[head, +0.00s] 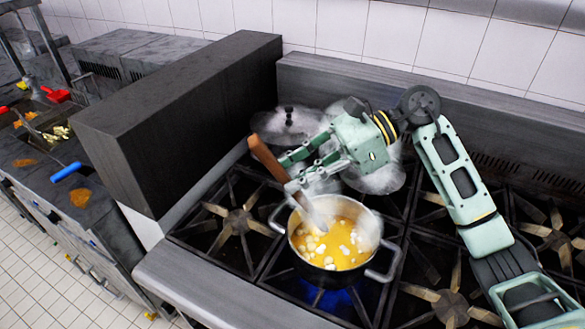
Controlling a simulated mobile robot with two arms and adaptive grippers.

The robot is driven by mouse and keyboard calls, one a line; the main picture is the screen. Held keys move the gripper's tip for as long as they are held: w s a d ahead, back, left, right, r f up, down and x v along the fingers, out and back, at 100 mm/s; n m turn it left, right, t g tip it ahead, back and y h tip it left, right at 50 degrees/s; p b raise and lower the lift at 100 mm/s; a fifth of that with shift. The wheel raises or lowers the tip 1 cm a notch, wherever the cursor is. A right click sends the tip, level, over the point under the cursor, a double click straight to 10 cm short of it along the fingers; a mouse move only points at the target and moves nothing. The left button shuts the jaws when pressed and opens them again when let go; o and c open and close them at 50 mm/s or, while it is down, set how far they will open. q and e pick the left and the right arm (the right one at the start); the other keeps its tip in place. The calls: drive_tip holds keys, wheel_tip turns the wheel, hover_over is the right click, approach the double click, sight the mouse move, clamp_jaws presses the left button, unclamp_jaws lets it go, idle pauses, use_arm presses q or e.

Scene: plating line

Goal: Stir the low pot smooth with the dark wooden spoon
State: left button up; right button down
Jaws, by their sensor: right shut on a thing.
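The low pot (287,247) is a metal pot with two side handles on a front burner. It holds yellow-orange liquid (345,258) with several pale lumps at the surface. My right gripper (289,174) is above the pot's back left rim, shut on the dark wooden spoon (264,156). The spoon is tilted, its brown handle end up to the left. Its lower part looks pale through steam and reaches down into the pot; its tip is hidden. My left gripper is not in view.
Blue flame (338,302) shows under the pot. A lidded vessel (287,122) stands behind in steam. A tall dark block (180,115) borders the stove on the left. Empty burner grates (238,222) lie left and right. A counter with food bins (55,135) is at far left.

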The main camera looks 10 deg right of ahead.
sight(312, 205)
drive_tip(key=shift+s+d+f, duration=0.1)
drive_tip(key=shift+d+f, duration=0.3)
drive_tip(key=shift+f, duration=0.3)
drive_tip(key=f+b, duration=0.1)
drive_tip(key=d+f+b, duration=0.1)
drive_tip(key=f+b, duration=0.1)
drive_tip(key=b, duration=0.1)
drive_tip(key=shift+d+f, duration=0.3)
drive_tip(key=shift+d, duration=0.05)
drive_tip(key=f+b, duration=0.1)
drive_tip(key=d+f+b, duration=0.1)
drive_tip(key=f+b, duration=0.1)
drive_tip(key=shift+w+d+b, duration=0.25)
drive_tip(key=shift+d+b, duration=0.05)
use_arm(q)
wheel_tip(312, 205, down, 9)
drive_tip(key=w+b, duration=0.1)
use_arm(e)
drive_tip(key=shift+d+f, duration=0.35)
drive_tip(key=shift+f, duration=0.15)
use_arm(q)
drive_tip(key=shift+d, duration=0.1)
